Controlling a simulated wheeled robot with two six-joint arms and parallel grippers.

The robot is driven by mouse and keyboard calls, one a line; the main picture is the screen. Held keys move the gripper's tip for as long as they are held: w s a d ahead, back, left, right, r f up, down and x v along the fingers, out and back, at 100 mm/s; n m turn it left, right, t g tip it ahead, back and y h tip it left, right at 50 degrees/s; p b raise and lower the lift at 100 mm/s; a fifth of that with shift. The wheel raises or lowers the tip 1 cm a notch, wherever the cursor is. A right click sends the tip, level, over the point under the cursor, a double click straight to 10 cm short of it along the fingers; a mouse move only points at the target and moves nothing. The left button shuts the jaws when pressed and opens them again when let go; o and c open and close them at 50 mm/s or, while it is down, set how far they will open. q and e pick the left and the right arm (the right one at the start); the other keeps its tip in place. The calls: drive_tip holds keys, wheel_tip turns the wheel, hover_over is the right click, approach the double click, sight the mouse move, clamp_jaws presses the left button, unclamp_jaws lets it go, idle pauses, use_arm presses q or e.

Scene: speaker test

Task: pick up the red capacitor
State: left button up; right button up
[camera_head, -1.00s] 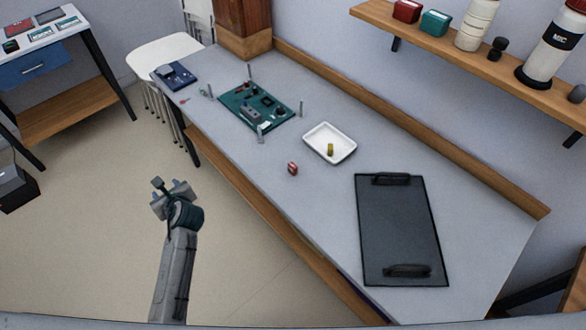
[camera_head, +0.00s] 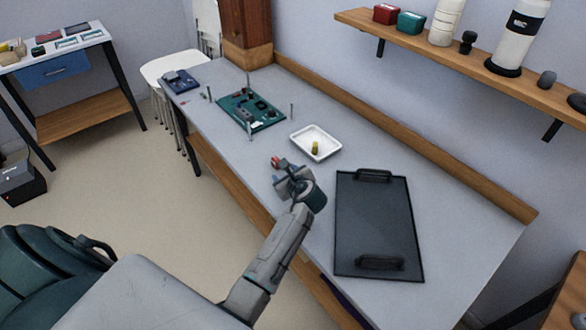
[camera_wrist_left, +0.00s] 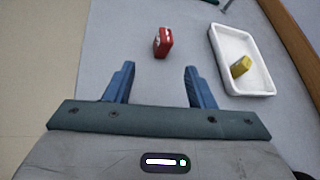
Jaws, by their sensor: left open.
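The red capacitor (camera_head: 275,161) stands on the grey table near its front edge, partly hidden by my gripper in the head view. In the left wrist view the red capacitor (camera_wrist_left: 162,43) is beyond the fingertips, roughly centred between them. My left gripper (camera_head: 282,172) is open and empty, its blue fingers (camera_wrist_left: 158,75) pointing toward the capacitor and apart from it. My right gripper is not in view.
A white tray (camera_head: 296,138) holding a yellow part (camera_head: 315,147) lies right of the capacitor. A green circuit board (camera_head: 240,104) with upright posts is farther back. A black handled tray (camera_head: 374,225) lies to the right. A wall shelf (camera_head: 470,72) holds several things.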

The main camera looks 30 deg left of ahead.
sight(276, 161)
use_arm(q)
drive_tip(key=x, duration=0.3)
drive_tip(key=shift+w+a, duration=0.1)
drive_tip(key=shift+a, duration=0.1)
drive_tip(key=shift+w+a+f, duration=0.2)
drive_tip(key=shift+w, duration=0.1)
drive_tip(key=shift+w+a+r+p, duration=0.3)
drive_tip(key=shift+w+a+p, duration=0.3)
drive_tip(key=shift+w+a, duration=0.3)
drive_tip(key=shift+x, duration=1.15)
drive_tip(key=shift+a+f, duration=0.25)
drive_tip(key=shift+c, duration=0.2)
clamp_jaws()
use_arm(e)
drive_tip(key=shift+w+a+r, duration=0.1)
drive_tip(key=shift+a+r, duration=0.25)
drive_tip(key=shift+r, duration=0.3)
